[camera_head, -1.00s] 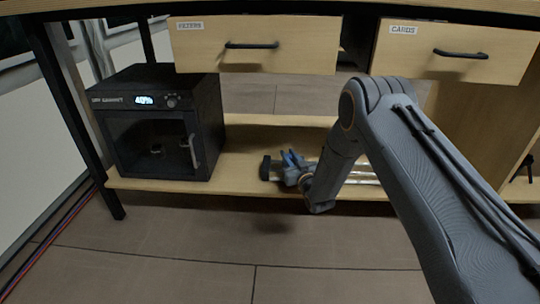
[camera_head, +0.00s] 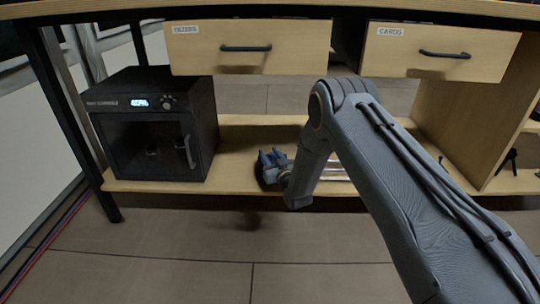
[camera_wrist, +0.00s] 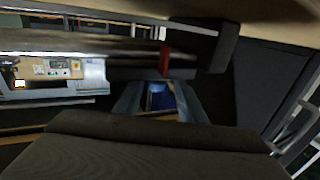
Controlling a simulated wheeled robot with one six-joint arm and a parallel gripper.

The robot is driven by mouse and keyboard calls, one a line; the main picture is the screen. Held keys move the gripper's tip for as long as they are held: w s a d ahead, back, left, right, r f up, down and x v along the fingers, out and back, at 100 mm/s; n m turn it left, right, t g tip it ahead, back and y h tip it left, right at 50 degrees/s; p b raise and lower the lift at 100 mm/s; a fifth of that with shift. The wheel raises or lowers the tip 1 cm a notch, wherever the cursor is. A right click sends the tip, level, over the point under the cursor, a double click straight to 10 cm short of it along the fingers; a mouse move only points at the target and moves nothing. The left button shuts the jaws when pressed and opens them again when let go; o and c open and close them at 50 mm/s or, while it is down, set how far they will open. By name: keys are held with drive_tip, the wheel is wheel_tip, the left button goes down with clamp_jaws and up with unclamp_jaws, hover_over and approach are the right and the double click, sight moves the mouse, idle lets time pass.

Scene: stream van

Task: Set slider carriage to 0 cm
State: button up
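The slider lies on the low wooden shelf in the head view; its pale rails (camera_head: 336,172) show to the right of my forearm. My gripper (camera_head: 272,164) is at the slider's left end, beside its dark end block, and covers most of it. In the wrist view my gripper's two blue-grey fingers (camera_wrist: 157,100) stand apart, with a blue piece (camera_wrist: 157,88) between them and a red part (camera_wrist: 165,60) just beyond. The carriage is not clearly visible, and I cannot tell whether the fingers grip it. No scale reading is legible.
A black box-shaped device (camera_head: 155,122) with a lit display stands on the shelf to the left of my gripper, with a gap between. Drawers labelled FILTERS (camera_head: 248,47) and CARDS (camera_head: 440,50) hang above. The floor (camera_head: 160,245) in front is clear.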

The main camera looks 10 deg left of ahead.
drive_tip(key=shift+d, duration=0.15)
drive_tip(key=shift+s+d, duration=0.2)
drive_tip(key=shift+s, duration=0.1)
drive_tip(key=shift+p+v, duration=1.75)
drive_tip(key=shift+v, duration=1.7)
